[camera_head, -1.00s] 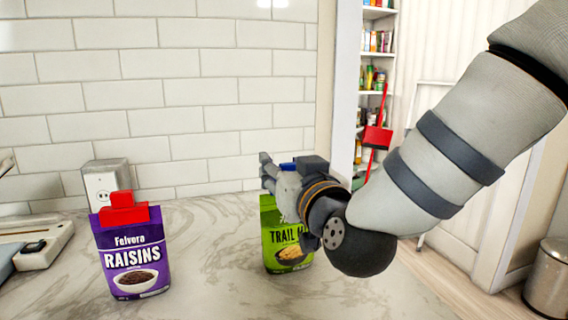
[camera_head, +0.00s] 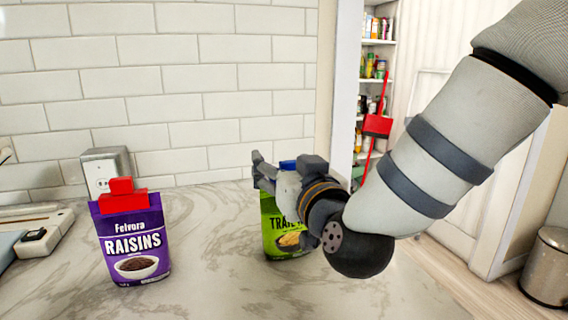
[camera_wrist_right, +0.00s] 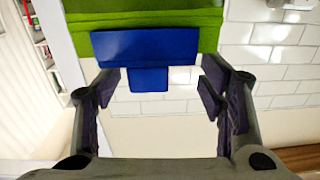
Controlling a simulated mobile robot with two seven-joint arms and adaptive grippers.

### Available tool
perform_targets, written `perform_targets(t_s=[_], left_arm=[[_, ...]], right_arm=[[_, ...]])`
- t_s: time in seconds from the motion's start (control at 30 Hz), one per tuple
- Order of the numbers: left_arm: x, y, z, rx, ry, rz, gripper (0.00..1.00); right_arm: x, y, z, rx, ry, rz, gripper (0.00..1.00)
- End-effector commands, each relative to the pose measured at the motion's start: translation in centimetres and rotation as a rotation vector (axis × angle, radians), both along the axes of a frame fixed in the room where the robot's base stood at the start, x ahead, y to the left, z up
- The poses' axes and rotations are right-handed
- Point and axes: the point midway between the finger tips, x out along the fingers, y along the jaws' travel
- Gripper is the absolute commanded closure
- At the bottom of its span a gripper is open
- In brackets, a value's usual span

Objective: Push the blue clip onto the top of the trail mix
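The green trail mix bag (camera_head: 282,240) stands upright on the counter, partly hidden behind my right gripper. My right gripper (camera_head: 264,172) is over its top part, coming in from the right. The blue clip (camera_head: 288,165) shows as a small patch just behind the gripper. In the right wrist view the blue clip (camera_wrist_right: 145,47) lies across the edge of the green bag (camera_wrist_right: 150,18), its tab pointing toward the gripper. The right gripper's fingers (camera_wrist_right: 158,82) are spread to either side of the tab, with a gap to it. My left gripper is out of view.
A purple raisins bag (camera_head: 133,245) with a red clip (camera_head: 122,197) on top stands to the left. An outlet box (camera_head: 105,172) is on the tiled wall behind it. The marble counter (camera_head: 205,255) between the bags is clear.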

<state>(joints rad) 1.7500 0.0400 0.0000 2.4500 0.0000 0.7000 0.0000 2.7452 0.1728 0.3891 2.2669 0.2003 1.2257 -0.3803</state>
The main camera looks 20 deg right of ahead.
Motion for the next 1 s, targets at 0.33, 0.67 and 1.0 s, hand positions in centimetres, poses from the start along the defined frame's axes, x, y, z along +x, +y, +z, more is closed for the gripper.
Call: perform_targets(t_s=[0.33, 0.67, 1.0], left_arm=[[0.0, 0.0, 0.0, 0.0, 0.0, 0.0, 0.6], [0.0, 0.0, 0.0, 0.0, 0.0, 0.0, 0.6], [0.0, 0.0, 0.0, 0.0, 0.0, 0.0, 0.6]], right_arm=[[0.0, 0.0, 2.8, 0.002, -0.008, 0.0, 0.36], [0.0, 0.0, 9.4, 0.007, -0.001, 0.0, 0.36], [0.0, 0.0, 10.0, 0.0, 0.0, 0.0, 0.36]])
